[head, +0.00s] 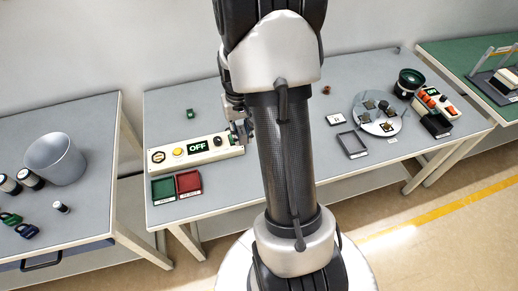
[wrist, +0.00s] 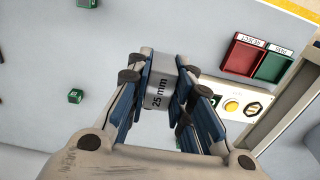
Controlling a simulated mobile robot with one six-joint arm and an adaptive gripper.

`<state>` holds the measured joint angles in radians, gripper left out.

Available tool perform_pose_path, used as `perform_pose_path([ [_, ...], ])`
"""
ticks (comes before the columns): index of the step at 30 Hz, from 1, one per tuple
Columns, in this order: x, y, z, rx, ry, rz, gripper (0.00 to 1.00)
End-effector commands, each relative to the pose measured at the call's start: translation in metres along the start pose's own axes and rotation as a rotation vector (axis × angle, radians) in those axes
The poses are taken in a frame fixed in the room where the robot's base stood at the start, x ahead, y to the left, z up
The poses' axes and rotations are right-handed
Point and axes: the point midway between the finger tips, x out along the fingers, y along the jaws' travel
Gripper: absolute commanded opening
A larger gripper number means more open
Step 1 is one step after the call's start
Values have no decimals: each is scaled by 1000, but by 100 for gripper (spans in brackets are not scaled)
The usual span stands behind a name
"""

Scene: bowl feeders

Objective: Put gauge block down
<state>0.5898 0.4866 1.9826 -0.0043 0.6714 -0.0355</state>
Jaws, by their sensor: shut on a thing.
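My gripper (wrist: 164,72) is shut on a gauge block (wrist: 161,90), a grey block marked "25 mm", in the wrist view. The block sits between the two blue-padded fingers. In the head view my gripper (head: 243,128) is over the middle table, by the right end of the control box with the OFF display. The block cannot be made out clearly in the head view, and the gap between it and the table cannot be told.
The control box (head: 220,150) stands near green (head: 163,190) and red (head: 189,184) trays. Right of my arm are an empty grey frame tray (head: 352,145), a white label block (head: 336,119) and a round plate (head: 366,124) with parts. A small green block (head: 190,114) lies behind the box, with bare table around it.

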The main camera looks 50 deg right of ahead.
Motion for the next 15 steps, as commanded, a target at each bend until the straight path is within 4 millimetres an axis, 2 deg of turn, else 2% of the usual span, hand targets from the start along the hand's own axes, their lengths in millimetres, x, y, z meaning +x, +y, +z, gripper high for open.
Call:
perform_pose_path([
  [1,16,0,2,0,-6,0,0],
  [9,90,-1,2,-1,-6,0,0],
  [15,132,-1,2,-1,-4,0,0],
])
